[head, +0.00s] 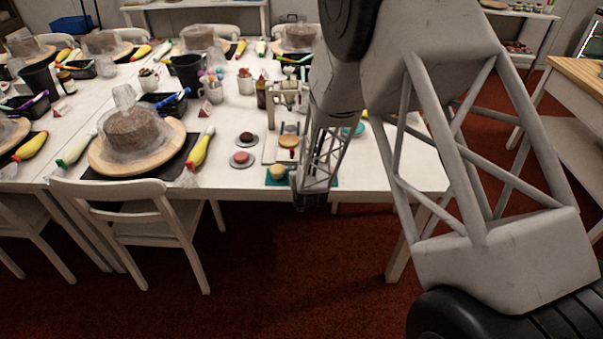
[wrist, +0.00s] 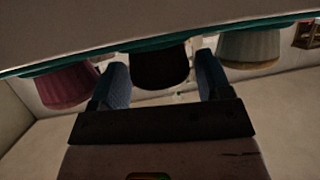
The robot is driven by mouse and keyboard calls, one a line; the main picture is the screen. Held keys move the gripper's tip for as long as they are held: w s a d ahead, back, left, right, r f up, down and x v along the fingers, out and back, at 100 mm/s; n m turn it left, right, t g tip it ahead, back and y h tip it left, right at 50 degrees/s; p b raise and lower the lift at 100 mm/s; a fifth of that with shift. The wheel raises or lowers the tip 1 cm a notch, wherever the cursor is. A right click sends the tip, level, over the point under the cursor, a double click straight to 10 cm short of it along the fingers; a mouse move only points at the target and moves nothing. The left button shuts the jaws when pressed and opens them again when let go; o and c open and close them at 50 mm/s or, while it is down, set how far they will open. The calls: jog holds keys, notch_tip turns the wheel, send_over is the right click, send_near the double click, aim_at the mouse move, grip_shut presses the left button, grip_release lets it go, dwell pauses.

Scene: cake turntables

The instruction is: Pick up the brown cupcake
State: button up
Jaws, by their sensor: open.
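In the wrist view, which looks upside down, the brown cupcake (wrist: 160,72) is very dark and sits against a teal surface (wrist: 110,52). My gripper (wrist: 161,62) is open, with one blue finger on each side of it. Whether the fingers touch it is too dark to tell. In the head view my gripper (head: 312,192) is low at the front edge of the table, over the teal mat (head: 273,183). I cannot make out the brown cupcake there; my arm covers that part of the mat.
A pink cupcake (wrist: 66,88) and a cream cupcake (wrist: 250,48) flank the brown one closely. A yellow-topped cupcake (head: 278,171) shows on the mat's left. A chair (head: 130,220) and wrapped cake on a turntable (head: 133,130) stand left; other tableware crowds behind.

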dwell(0.6)
jog(key=c, duration=0.7)
jog(key=shift+r, duration=0.1)
jog(key=shift+r, duration=1.6)
jog(key=s+d, duration=0.2)
jog(key=s, duration=0.5)
jog(key=s+d+r, duration=0.1)
jog(key=s+d, duration=0.1)
jog(key=s, duration=0.6)
jog(key=shift+s+r, duration=0.2)
jog(key=shift+r, duration=0.05)
